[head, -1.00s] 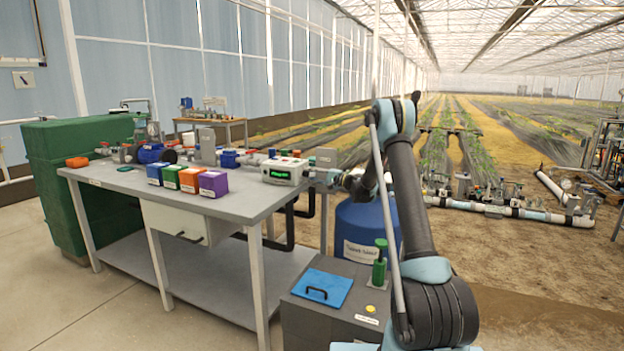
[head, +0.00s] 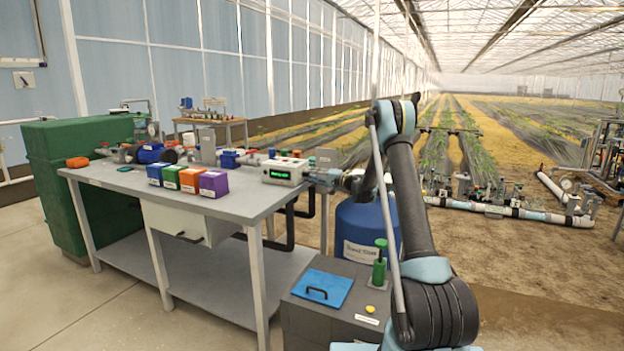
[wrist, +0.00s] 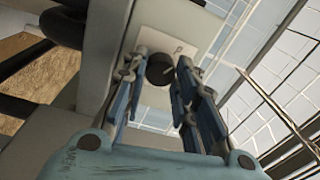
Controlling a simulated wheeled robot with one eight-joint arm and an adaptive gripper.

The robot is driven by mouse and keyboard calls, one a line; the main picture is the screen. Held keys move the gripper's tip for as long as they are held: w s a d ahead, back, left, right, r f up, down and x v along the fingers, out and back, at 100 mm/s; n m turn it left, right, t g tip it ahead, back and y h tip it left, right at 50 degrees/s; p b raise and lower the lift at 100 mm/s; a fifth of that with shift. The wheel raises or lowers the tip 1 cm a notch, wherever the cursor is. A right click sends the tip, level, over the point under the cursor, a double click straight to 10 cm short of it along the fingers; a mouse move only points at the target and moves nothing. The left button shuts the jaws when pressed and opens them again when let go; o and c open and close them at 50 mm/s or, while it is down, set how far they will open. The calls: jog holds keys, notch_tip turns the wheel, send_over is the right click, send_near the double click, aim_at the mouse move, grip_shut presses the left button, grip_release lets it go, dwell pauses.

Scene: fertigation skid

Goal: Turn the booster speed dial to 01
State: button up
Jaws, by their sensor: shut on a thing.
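The booster speed dial (wrist: 159,68) is a dark round knob with a pale pointer line, on a light plate (wrist: 180,42) in the wrist view. My gripper (wrist: 157,74) has its two blue-grey fingers on either side of the knob, shut on it. In the head view my gripper (head: 328,178) is at the right end of the bench, beside a white box with a lit green display (head: 283,173). The knob is hidden there, and the display text is too small to read surely.
The grey bench (head: 238,209) carries blue, green, orange and purple boxes (head: 213,184) and pipework. Open ground lies behind on the right.

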jog(key=o, duration=1)
jog(key=shift+w+f, duration=0.1)
jog(key=shift+f, duration=0.1)
jog(key=shift+o, duration=0.2)
jog(key=shift+r, duration=0.1)
jog(key=v, duration=1.2)
